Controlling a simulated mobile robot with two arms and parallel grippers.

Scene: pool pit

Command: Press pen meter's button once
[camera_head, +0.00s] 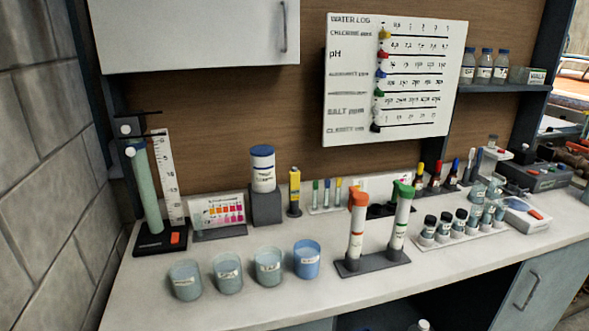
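A yellow upright device (294,189), which looks like the pen meter, stands at the back of the white counter. It is in a small dark holder, just right of a grey block. Its button is too small to make out. Neither of my grippers shows in the head view, and nothing touches the yellow device.
A blue-lidded white jar (263,172) stands on the grey block (265,206). Several cups, including a blue cup (306,261), line the front left. A dark rack (372,264) holds an orange-capped tube (357,225) and a green-capped tube (400,220) in front, to the right.

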